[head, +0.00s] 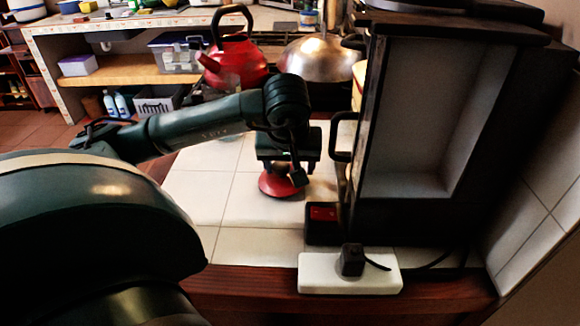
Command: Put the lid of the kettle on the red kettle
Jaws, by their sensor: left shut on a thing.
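The red kettle (236,62) with a dark arched handle stands at the back, behind my left arm, and its lower part is partly hidden. The red lid (277,186) is at the white tiled counter in the middle of the view. My left gripper (288,172) points down over the lid and is shut on it, and hides its top. I cannot tell whether the lid touches the tiles. The lid is apart from the kettle, in front of it and to its right. My right gripper is not in view.
A dark coffee machine-like cabinet (440,205) stands close to the right of my left gripper. A white power strip (349,273) lies at the counter's front edge. A metal domed pan (318,58) sits beside the kettle. Bare tiles (200,197) lie left of the lid.

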